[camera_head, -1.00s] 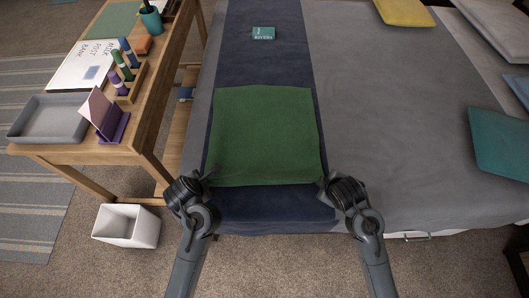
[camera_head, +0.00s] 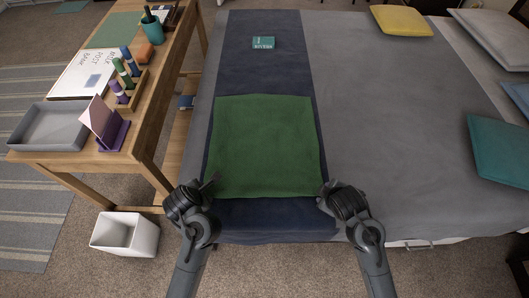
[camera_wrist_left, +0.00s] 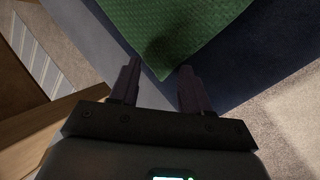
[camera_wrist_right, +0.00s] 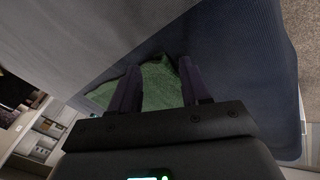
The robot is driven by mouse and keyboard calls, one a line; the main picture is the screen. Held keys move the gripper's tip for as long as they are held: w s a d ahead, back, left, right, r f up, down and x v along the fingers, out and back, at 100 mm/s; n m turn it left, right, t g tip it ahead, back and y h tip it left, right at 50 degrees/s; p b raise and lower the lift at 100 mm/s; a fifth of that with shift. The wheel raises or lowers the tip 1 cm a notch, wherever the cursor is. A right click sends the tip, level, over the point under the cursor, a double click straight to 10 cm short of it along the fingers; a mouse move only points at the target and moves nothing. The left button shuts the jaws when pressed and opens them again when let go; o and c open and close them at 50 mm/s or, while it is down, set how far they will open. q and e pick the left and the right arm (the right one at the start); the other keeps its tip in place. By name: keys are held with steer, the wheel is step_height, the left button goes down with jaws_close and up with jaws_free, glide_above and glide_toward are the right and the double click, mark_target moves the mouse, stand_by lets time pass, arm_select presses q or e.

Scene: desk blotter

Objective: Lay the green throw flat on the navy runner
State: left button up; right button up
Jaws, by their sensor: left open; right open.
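The green throw (camera_head: 264,146) lies spread flat and roughly square on the navy runner (camera_head: 264,217), near the bed's front edge. Runner shows beyond its far and near edges, with thin strips at the sides. My left gripper (camera_head: 213,184) is open at the throw's near left corner; in the left wrist view that corner of the throw (camera_wrist_left: 180,25) points between the fingers (camera_wrist_left: 160,70). My right gripper (camera_head: 326,191) is open by the near right corner. In the right wrist view the throw (camera_wrist_right: 160,82) shows between and beside its fingers (camera_wrist_right: 160,70).
A small teal book (camera_head: 263,42) lies on the runner's far part. The grey bed cover (camera_head: 400,120) is clear right of the runner; yellow (camera_head: 404,21) and teal (camera_head: 500,148) cushions lie beyond. A wooden desk (camera_head: 150,110) stands left, with a white bin (camera_head: 125,234) below.

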arm_select(q)
steer(key=shift+s+r, duration=0.1)
steer(key=shift+r, duration=0.35)
arm_select(e)
steer(key=shift+s+r, duration=0.15)
steer(key=shift+r, duration=0.25)
arm_select(q)
steer(key=s+v, duration=0.1)
steer(key=v, duration=0.8)
steer(key=shift+s, duration=0.2)
arm_select(e)
steer(key=s+v, duration=0.1)
steer(key=v, duration=0.8)
steer(key=shift+s, duration=0.15)
steer(key=shift+r, duration=0.1)
